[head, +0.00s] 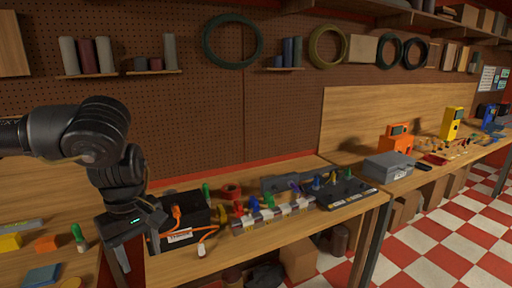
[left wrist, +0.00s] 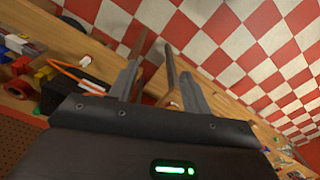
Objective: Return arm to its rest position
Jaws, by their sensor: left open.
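My left arm (head: 95,130) comes in from the left in the head view, bent with its forearm hanging down. My left gripper (head: 140,243) is over the front of the bench, left of and close to a black box (head: 185,212) with an orange cable. In the left wrist view its two fingers (left wrist: 153,60) stand apart with nothing between them. Behind them are the wooden bench edge and the checkered floor. My right gripper is not in view.
The wooden bench (head: 265,250) carries a white rail (head: 272,215) with coloured parts, a black tray (head: 340,190) and a grey case (head: 388,166). Coloured blocks (head: 46,243) lie at the left. A pegboard wall (head: 190,110) stands behind. Checkered floor (head: 440,235) lies open at the right.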

